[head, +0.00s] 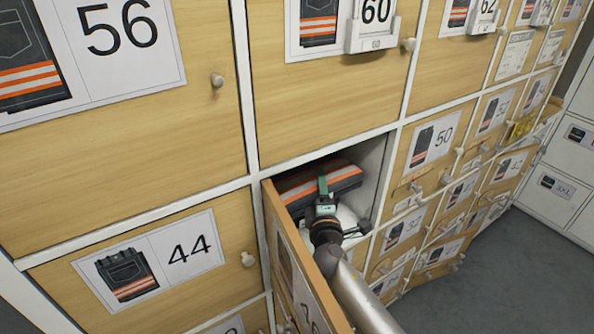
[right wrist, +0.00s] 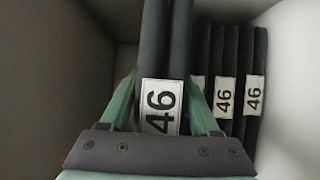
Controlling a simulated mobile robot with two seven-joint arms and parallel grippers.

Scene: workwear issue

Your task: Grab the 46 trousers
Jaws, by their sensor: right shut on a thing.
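Folded dark trousers with orange and pale stripes (head: 342,172) lie in an open compartment in the head view. My right gripper (head: 323,188) reaches into this compartment. In the right wrist view its green fingers are shut on one pair of 46 trousers (right wrist: 165,45), one finger on each side, with the 46 tag (right wrist: 161,107) between them. Several more folded pairs tagged 46 (right wrist: 240,75) stand beside it on the right, apart from the fingers. The trousers still appear to be inside the compartment. My left gripper is not in view.
The compartment's wooden door (head: 296,262) stands open to the left of my right arm, close to it. Shut doors labelled 56 (head: 190,125), 44 (head: 215,290), 60 (head: 330,100) and 50 (head: 420,180) surround it. Grey floor (head: 520,270) is clear at lower right.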

